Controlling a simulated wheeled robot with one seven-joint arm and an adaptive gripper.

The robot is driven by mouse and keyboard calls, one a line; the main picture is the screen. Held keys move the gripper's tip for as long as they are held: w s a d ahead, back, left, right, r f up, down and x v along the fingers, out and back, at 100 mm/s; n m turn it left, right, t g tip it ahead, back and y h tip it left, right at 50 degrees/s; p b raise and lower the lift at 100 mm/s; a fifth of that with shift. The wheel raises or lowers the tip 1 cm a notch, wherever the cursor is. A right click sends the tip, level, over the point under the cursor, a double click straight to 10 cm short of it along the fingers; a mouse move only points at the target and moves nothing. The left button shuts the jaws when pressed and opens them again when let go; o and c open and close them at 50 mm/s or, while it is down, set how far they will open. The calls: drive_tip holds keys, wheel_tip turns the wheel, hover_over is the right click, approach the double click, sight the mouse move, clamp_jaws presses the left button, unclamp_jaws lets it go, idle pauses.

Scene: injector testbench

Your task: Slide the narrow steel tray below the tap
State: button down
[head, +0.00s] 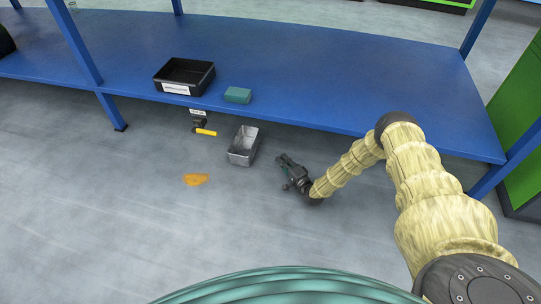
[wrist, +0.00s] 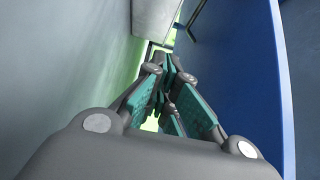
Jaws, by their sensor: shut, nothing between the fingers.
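The narrow steel tray (head: 236,158) is on the grey floor, in front of the blue bench's edge. The tap (head: 198,124), dark with a yellow handle (head: 206,132), hangs below the bench edge, to the left of the tray. The tray is not under it. My gripper (head: 281,159) is low, to the right of the tray and apart from it, its fingers pointing toward it. The fingers also show in the wrist view (wrist: 166,65), shut and empty. A pale grey surface at the top of the wrist view may be the tray; I cannot tell.
An orange puddle (head: 196,180) lies on the floor left of the tray. On the blue bench (head: 330,80) stand a black labelled bin (head: 184,88) and a teal block (head: 238,95). A blue bench leg (head: 113,112) stands at the left. The floor around the tray is otherwise clear.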

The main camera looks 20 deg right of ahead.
drive_tip(key=b, duration=0.4)
approach(257, 139)
drive_tip(key=shift+w+d, duration=1)
drive_tip(key=shift+d, duration=0.1)
drive_tip(key=w+a, duration=0.1)
drive_tip(key=a+b, duration=0.1)
drive_tip(key=shift+w+a, duration=0.3)
drive_tip(key=shift+w, duration=0.1)
drive_tip(key=shift+w+a+r+b, duration=0.15)
drive_tip(key=shift+w+a+b, duration=0.15)
drive_tip(key=shift+a+b, duration=0.15)
